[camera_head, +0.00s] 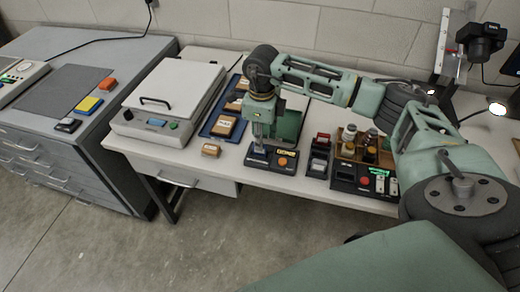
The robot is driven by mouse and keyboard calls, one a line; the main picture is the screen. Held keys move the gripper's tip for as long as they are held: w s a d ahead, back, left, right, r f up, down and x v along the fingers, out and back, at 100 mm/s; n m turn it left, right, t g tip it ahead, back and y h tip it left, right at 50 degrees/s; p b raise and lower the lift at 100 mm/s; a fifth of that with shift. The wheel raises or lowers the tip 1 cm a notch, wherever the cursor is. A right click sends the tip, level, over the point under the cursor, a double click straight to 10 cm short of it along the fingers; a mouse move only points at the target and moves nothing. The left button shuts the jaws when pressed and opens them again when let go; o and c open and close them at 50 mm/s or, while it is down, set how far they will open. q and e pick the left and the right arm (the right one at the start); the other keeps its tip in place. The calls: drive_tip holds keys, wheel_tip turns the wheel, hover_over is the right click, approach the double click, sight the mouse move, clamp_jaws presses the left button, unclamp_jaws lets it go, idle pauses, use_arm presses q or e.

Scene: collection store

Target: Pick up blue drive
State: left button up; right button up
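My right gripper (259,143) points down over the left part of a small black device (285,161) with an orange button and a yellow label, near the table's front edge. A small pale blue-grey piece shows at its fingertips; I cannot tell whether it is the blue drive or part of the fingers. The fingers are too small to show whether they are open or shut. No blue drive stands out clearly elsewhere. My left gripper is out of view.
Left of the gripper are a small tan box (211,150), a blue tray (211,128) with labelled boxes, and a white-lidded machine (172,95). Black holders (319,158) and a wooden rack (346,153) with jars stand to the right. A grey cabinet (130,60) is far left.

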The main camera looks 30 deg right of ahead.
drive_tip(key=shift+w+a+f+p, duration=0.15)
drive_tip(key=shift+f+p, duration=0.1)
drive_tip(key=shift+f, duration=0.9)
drive_tip(key=shift+s+a+f+p, duration=0.1)
drive_tip(key=shift+f+p, duration=0.15)
drive_tip(key=shift+f, duration=0.85)
drive_tip(key=shift+c, duration=0.2)
clamp_jaws()
